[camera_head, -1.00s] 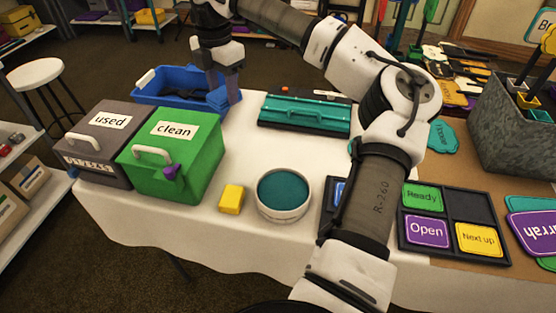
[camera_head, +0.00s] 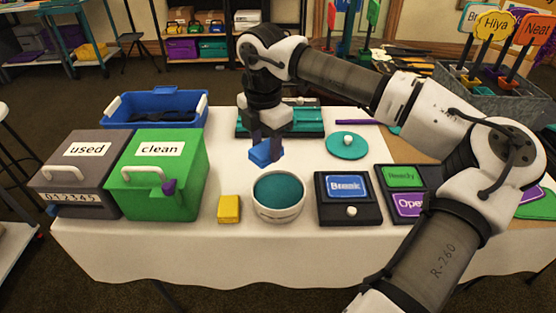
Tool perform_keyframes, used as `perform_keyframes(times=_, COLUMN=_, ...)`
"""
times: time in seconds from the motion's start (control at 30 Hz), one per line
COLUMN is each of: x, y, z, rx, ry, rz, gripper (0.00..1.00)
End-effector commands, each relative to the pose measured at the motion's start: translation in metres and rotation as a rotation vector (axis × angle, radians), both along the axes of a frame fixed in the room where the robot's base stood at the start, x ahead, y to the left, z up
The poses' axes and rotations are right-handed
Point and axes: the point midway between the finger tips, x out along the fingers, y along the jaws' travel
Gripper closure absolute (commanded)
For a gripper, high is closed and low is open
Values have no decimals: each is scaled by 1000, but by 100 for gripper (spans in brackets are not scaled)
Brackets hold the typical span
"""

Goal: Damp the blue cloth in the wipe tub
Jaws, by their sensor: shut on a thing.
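My gripper (camera_head: 266,142) points down and is shut on the blue cloth (camera_head: 261,154), a small folded-looking blue piece. It holds the cloth just behind and above the wipe tub (camera_head: 278,212), apart from it. The tub is a round white bowl with a flat teal fill, standing near the front of the white-covered table. Part of the cloth is hidden by my fingers.
A yellow block (camera_head: 229,209) lies left of the tub. The green "clean" box (camera_head: 160,180) and grey "used" box (camera_head: 82,178) stand at left, with a blue bin (camera_head: 155,109) behind. A black sign holder (camera_head: 347,198) is right of the tub. A teal disc (camera_head: 347,146) lies behind it.

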Motion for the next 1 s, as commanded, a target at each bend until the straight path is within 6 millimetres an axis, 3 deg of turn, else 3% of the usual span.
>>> perform_keyframes(times=0.03, x=-7, y=-11, z=-8, rx=-1, ry=3, rz=-16, gripper=74)
perform_keyframes(times=0.2, x=-20, y=-26, z=-18, rx=2, ry=10, rz=-41, gripper=74)
perform_keyframes(times=0.47, x=-21, y=-27, z=-31, rx=4, ry=10, rz=-42, gripper=74)
perform_keyframes(times=0.8, x=-21, y=-26, z=-67, rx=4, ry=11, rz=-41, gripper=74)
perform_keyframes(times=1.0, x=-21, y=-26, z=-78, rx=4, ry=10, rz=-41, gripper=74)
